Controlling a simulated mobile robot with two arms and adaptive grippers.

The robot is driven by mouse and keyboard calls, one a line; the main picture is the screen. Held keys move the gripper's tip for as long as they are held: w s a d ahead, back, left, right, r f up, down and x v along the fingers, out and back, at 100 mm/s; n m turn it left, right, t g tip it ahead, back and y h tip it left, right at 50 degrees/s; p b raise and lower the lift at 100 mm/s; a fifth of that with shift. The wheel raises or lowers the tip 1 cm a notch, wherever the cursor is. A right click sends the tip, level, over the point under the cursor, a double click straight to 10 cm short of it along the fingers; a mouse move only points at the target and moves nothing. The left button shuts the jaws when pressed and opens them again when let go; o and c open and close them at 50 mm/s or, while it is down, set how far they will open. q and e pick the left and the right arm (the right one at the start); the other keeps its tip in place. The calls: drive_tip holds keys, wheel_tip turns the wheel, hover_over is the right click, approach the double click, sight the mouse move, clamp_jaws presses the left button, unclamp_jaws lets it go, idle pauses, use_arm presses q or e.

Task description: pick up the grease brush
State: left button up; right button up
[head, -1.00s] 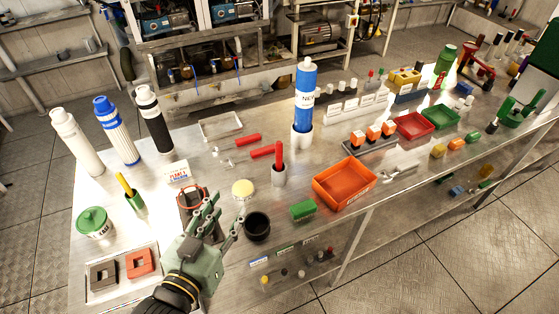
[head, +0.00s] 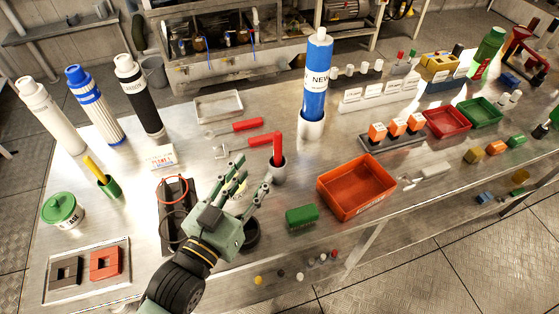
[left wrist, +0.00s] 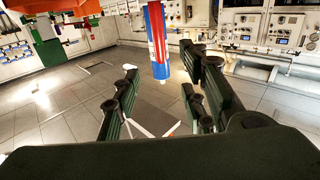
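I cannot tell which item is the grease brush; two upright sticks show. A yellow-handled stick (head: 94,169) stands in a green cup (head: 109,186) at the left, near the green-lidded grease pot (head: 64,210). My left gripper (head: 250,190) has its fingers spread and empty, just in front and left of the red stick's cup. It also shows open in the left wrist view (left wrist: 162,95). It covers part of a black cup (head: 250,238). My right gripper is not in view.
Two red-handled tools (head: 234,128) lie behind the red stick's cup. A tall blue cylinder (head: 316,85) stands behind right. A green block (head: 301,216) and an orange tray (head: 357,187) lie to the right. A dark stand with a red ring (head: 175,215) is left of my gripper.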

sight(276, 149)
use_arm(q)
drive_tip(key=w+d, duration=0.1)
drive_tip(key=w+f, duration=0.1)
drive_tip(key=w, duration=0.1)
drive_tip(key=w+d+f, duration=0.1)
drive_tip(key=w, duration=0.1)
drive_tip(key=shift+w+d, duration=0.2)
drive_tip(key=shift+d, duration=0.15)
drive_tip(key=shift+w+d, duration=0.25)
drive_tip(key=shift+w, duration=0.25)
drive_tip(key=p+x, duration=0.1)
drive_tip(key=x, duration=0.3)
drive_tip(key=shift+w+d, duration=0.25)
drive_tip(key=shift+w, duration=0.05)
drive_tip(key=shift+w+d+f, duration=0.1)
drive_tip(key=shift+w, duration=0.15)
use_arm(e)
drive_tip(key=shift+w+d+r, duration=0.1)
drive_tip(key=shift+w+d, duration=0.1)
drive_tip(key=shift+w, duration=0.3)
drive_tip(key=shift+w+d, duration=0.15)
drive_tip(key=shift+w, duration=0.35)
use_arm(q)
drive_tip(key=shift+c, duration=0.3)
clamp_jaws()
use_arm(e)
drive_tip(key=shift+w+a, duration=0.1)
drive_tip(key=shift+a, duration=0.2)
